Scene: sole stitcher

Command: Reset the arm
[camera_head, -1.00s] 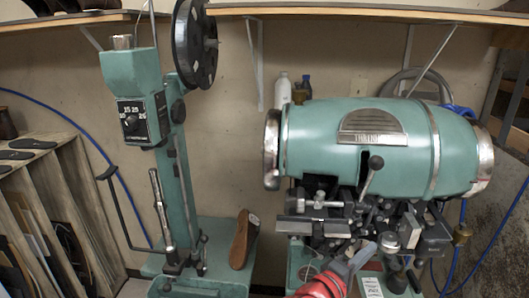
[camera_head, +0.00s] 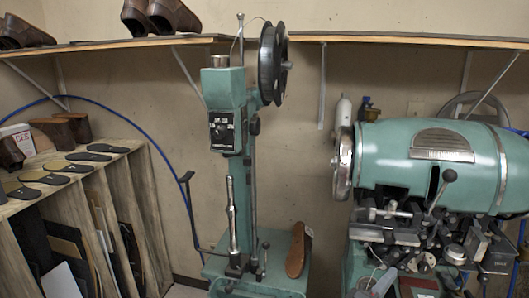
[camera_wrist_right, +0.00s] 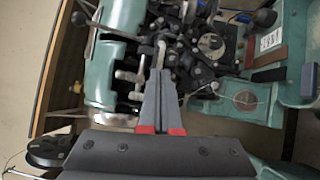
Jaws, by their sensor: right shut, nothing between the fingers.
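My right gripper (camera_wrist_right: 162,75) shows in the right wrist view with its two grey fingers together and nothing between them. Its tips point toward the green stitching machine's dark mechanism, but I cannot tell whether they touch it. In the head view only a grey part of the right gripper (camera_head: 378,284) shows at the bottom edge, in front of the big green machine (camera_head: 400,175). My left gripper is in neither current view.
A slim green machine (camera_head: 223,135) with a black reel stands in the middle. A brown sole (camera_head: 298,250) leans at its base. A wooden rack (camera_head: 150,210) with soles and sheets is at left. A wall shelf (camera_head: 110,43) holds brown shoes.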

